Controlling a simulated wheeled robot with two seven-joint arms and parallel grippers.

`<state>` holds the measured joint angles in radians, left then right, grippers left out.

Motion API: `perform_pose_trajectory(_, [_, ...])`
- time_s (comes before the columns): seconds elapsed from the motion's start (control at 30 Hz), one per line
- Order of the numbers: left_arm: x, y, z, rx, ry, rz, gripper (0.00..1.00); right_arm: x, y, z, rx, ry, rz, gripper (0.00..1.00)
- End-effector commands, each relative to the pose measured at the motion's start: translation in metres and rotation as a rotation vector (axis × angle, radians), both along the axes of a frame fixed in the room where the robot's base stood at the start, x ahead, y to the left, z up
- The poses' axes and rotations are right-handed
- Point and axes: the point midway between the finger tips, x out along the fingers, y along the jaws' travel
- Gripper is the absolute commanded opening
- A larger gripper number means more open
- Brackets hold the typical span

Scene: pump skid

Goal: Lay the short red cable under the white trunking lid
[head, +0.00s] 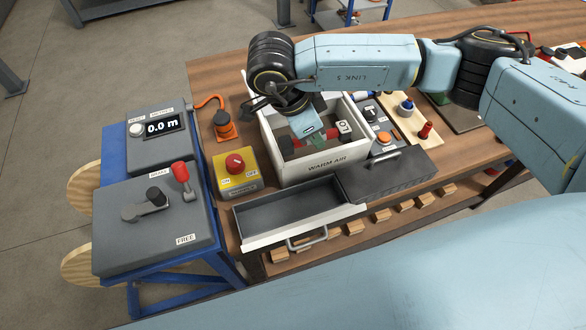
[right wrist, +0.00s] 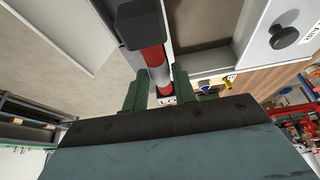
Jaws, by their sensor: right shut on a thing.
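My right gripper (head: 316,140) reaches down into a white open-topped box (head: 267,140) labelled WARM AIR. Its green fingers also show in the right wrist view (right wrist: 158,90), shut on a red-and-white banded bar (right wrist: 150,57) with a black block at one end. In the head view, the gripper partly hides this bar; a black block (head: 285,146) and a white end piece (head: 344,128) show beside it. I cannot tell whether the bar is loose or fixed. I cannot make out a short red cable or a white trunking lid for certain. My left gripper is out of view.
An open, empty grey drawer (head: 285,213) stands in front of the box, beside a dark grey block (head: 388,175). A yellow switch box (head: 235,172) and a grey lever panel (head: 150,225) are at left. A tray with coloured knobs (head: 430,138) is at right.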

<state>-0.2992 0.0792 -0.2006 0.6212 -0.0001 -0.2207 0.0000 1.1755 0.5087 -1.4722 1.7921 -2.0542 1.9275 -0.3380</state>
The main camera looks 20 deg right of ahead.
Motion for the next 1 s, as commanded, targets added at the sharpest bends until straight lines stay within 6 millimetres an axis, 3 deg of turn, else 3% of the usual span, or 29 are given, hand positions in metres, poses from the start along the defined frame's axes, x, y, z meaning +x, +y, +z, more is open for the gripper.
perform_pose_trajectory(0.5, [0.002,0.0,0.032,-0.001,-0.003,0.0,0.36,-0.023,0.028,-0.02,-0.001,0.01,-1.43,0.06])
perform_pose_trajectory(1.0, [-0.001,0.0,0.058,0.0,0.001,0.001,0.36,-0.049,0.051,-0.036,-0.001,0.0,-2.658,0.06])
